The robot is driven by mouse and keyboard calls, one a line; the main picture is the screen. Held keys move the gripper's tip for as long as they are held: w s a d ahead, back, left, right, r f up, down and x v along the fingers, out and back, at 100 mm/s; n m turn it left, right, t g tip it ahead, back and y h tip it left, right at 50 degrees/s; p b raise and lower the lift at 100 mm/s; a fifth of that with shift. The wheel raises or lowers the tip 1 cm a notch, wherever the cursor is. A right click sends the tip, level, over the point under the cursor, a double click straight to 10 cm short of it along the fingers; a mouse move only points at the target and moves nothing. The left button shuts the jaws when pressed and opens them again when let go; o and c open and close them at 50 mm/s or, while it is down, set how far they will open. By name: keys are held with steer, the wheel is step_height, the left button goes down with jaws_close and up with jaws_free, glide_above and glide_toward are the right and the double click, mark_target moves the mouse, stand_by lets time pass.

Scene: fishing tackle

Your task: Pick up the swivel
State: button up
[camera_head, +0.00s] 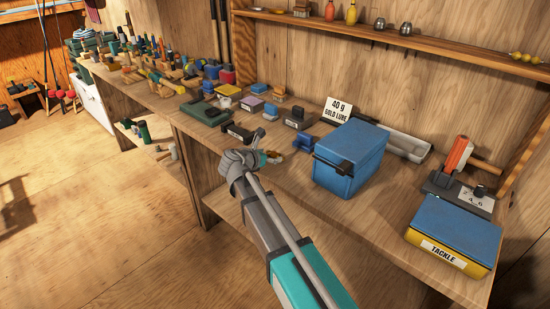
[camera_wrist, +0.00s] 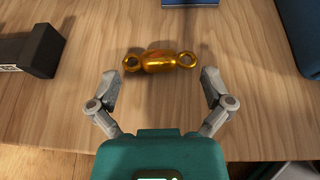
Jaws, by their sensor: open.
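The swivel (camera_wrist: 160,62) is a shiny gold barrel with a ring at each end. It lies crosswise on the wooden workbench top in the wrist view, ahead of my gripper. My gripper (camera_wrist: 160,90) is open, with one finger toward the left end of the swivel and one toward the right end. Nothing is between the fingers, and they appear apart from the swivel. In the head view, my gripper (camera_head: 262,157) is over the front part of the bench, and a small gold-orange piece, seemingly the swivel (camera_head: 275,155), shows beside it, partly hidden.
A blue box (camera_head: 351,157) stands right of my gripper. A dark box (camera_wrist: 34,50) lies left in the wrist view. A small blue item (camera_head: 303,143) sits behind. A yellow and blue tackle box (camera_head: 453,232) is far right. The bench's front edge is near my gripper.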

mark_target(274, 154)
steer(key=shift+b+x, duration=0.45)
steer(key=shift+x, duration=1.1)
steer(key=shift+a, duration=0.1)
steer(key=c, duration=0.9)
steer(key=shift+r, duration=0.1)
step_height(274, 154, up, 2)
steer(key=p, duration=0.2)
steer(key=shift+r+p, duration=0.1)
steer(key=shift+p, duration=0.2)
steer(key=s+d+r+p, duration=0.1)
steer(key=s+r+p, duration=0.9)
steer(key=s, duration=0.4)
steer(key=shift+d+r, duration=0.25)
steer(key=shift+d, duration=0.15)
